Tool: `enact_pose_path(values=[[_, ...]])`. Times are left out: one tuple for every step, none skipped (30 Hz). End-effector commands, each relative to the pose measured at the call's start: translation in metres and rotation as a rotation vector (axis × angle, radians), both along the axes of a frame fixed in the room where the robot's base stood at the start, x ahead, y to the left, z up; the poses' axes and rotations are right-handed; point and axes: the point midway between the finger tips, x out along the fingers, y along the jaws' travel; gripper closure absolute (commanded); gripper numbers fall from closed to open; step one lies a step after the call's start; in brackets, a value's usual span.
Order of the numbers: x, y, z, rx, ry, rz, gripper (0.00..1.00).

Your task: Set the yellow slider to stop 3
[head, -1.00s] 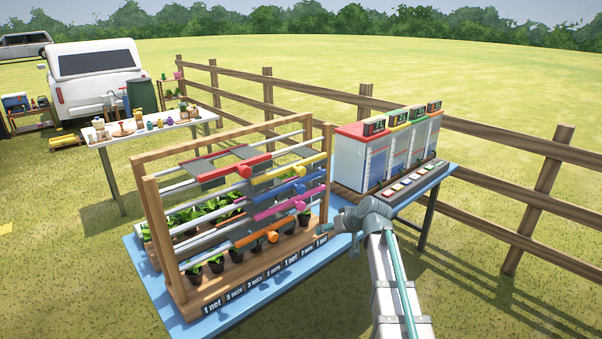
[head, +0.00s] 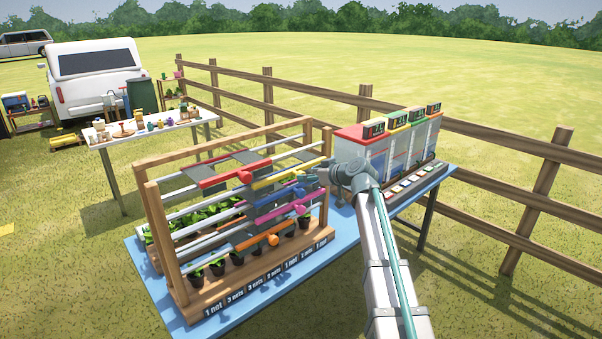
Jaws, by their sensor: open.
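The yellow slider (head: 276,179) is a slanted bar on an upper rail of the wooden frame, just below the red slider. It sits toward the right end of its rail. Its knob is hidden behind or beside my gripper (head: 309,177). My gripper is open at the frame's right side, in front of the yellow bar's right part. I cannot tell whether it touches the knob. The label strip (head: 268,278) along the frame's base reads words such as "1 net" and "3 nets".
Red (head: 222,180), blue (head: 274,196), pink (head: 278,213) and orange (head: 258,238) sliders share the frame, close above and below. Potted plants stand inside it. A box unit with displays (head: 352,152) stands at the right of the blue table (head: 226,323), behind my arm.

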Motion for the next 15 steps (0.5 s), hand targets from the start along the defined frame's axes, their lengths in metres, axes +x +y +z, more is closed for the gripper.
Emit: enact_pose_path(values=[[0.009,0.005,0.000,0.000,0.002,0.001,0.38],[0.013,0.008,-0.002,0.000,0.002,0.001,0.38],[0.017,0.012,-0.005,0.001,0.003,0.000,0.38],[0.020,0.014,-0.007,0.000,0.002,0.001,0.38],[0.023,0.017,-0.009,0.000,0.002,0.001,0.38],[0.027,0.019,-0.010,0.000,0.000,0.000,0.38],[0.029,0.021,-0.012,-0.001,0.001,0.000,0.38],[0.031,0.023,-0.013,-0.001,0.001,0.000,0.38],[0.034,0.024,-0.015,0.000,0.001,0.000,0.38],[0.035,0.025,-0.016,0.000,0.001,0.000,0.38],[0.036,0.026,-0.017,0.000,0.001,0.000,0.38],[0.037,0.027,-0.018,0.000,0.000,-0.001,0.38],[0.038,0.028,-0.019,0.000,0.000,-0.001,0.38],[0.038,0.028,-0.019,0.000,0.000,-0.001,0.38],[0.039,0.029,-0.019,0.000,0.000,-0.001,0.38]])
